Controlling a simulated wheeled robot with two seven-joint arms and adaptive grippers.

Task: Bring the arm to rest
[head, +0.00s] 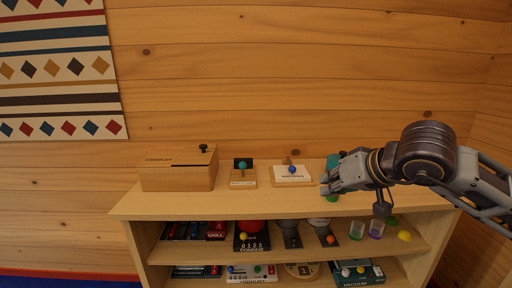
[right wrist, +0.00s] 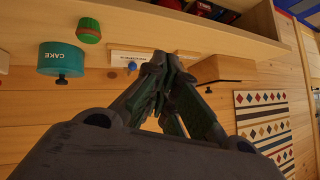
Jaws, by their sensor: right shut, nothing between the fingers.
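My right arm comes in from the right in the head view. Its gripper (head: 328,186) is shut and empty, held over the right part of the shelf top (head: 240,203), in front of a teal item (head: 332,160) that it partly hides. In the right wrist view the gripper (right wrist: 168,62) shows with its fingers together and nothing between them. My left gripper is in neither view.
A wooden box (head: 178,172) with a black knob, a small stand with a teal knob (head: 243,174) and a white-labelled board (head: 292,174) stand left of the gripper. Lower shelves hold several packets and jars. A teal CAKE tin (right wrist: 62,58) shows in the wrist view.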

